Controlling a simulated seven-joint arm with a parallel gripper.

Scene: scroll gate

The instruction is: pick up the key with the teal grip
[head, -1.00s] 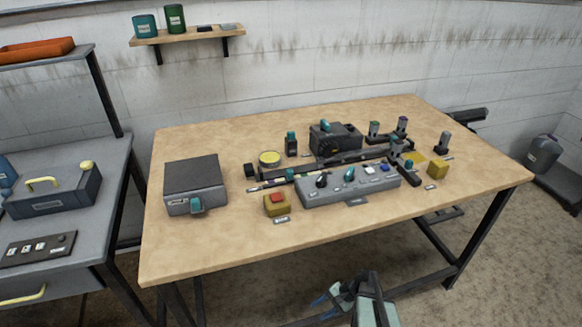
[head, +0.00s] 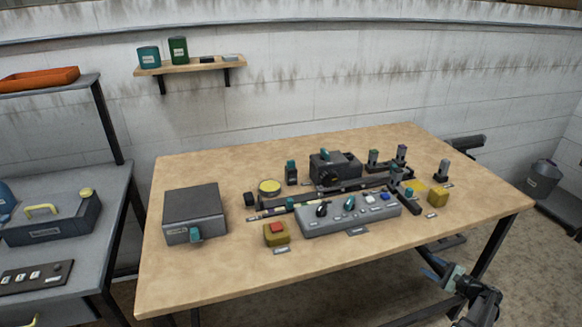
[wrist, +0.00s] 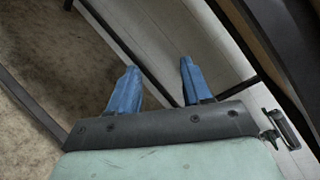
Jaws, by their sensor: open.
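Several teal-gripped pieces are on the wooden table (head: 200,285), and I cannot tell for sure which is the key. One is an upright dark piece with a teal top (head: 291,173) at the back. Another teal grip (head: 325,155) sits on the black box, one teal knob (head: 349,203) is on the grey control panel, and a teal piece (head: 195,234) is on the front of the dark grey box. My gripper (head: 432,267) is below the table's front right edge, away from all of them. In the wrist view its blue fingers (wrist: 159,66) are apart and empty.
The grey control panel (head: 318,222), black box (head: 335,172) and dark rails (head: 345,188) crowd the table's middle. A red-topped yellow button (head: 277,233) stands in front. The table's front strip is clear. A grey bench (head: 100,240) stands left.

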